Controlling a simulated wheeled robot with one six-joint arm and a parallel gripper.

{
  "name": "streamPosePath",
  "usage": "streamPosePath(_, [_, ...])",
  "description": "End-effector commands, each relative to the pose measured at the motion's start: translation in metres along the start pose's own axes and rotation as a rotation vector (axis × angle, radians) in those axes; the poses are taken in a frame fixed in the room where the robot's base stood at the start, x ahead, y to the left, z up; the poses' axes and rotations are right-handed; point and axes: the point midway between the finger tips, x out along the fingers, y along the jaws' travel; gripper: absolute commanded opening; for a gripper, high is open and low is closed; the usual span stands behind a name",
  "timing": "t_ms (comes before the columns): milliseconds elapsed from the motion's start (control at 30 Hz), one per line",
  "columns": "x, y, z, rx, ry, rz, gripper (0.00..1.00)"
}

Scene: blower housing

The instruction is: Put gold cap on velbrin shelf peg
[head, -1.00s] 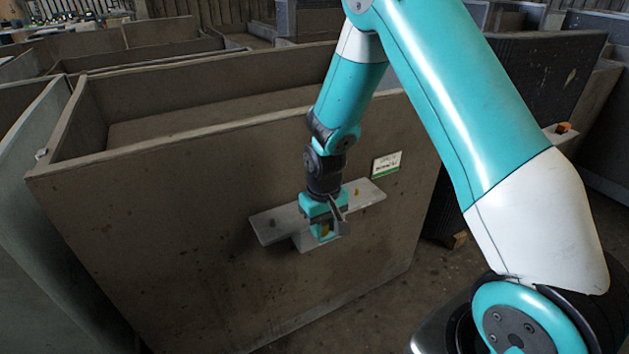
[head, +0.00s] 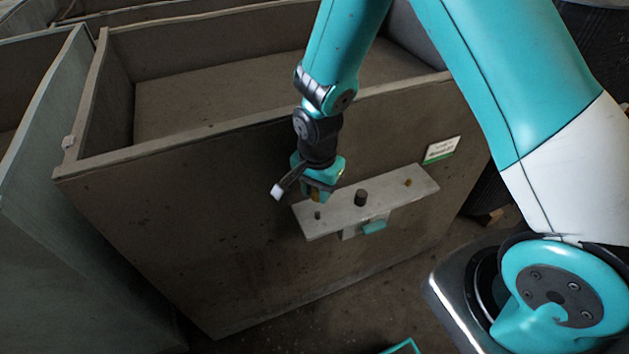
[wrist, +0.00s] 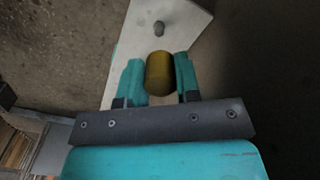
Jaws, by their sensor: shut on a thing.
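My gripper (head: 316,196) is shut on the gold cap (head: 315,194), close above the left part of the shelf (head: 338,211). In the wrist view the gold cap (wrist: 160,73) sits between the teal fingers (wrist: 158,85). The grey shelf (wrist: 138,48) lies beneath, and a small grey peg (wrist: 159,27) shows beyond the cap, apart from it in the picture. In the head view a small peg (head: 317,215) stands near the shelf's left end. A thicker dark peg (head: 360,197) stands near the middle. A small yellowish piece (head: 408,182) is near the right end.
A white and green label (head: 441,150) is on the bin wall (head: 220,215) above the shelf's right end; its text is unreadable. A teal piece (head: 374,227) sits at the shelf's lower front. The open-topped bin rises behind. Space in front of the shelf looks clear.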

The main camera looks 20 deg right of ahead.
Motion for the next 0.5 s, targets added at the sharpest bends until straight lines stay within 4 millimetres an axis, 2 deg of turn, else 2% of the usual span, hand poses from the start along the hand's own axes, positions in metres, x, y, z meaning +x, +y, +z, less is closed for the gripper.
streamPosePath(500, [0.047, 0.0, 0.0, -0.002, 0.0, 0.0, 0.08])
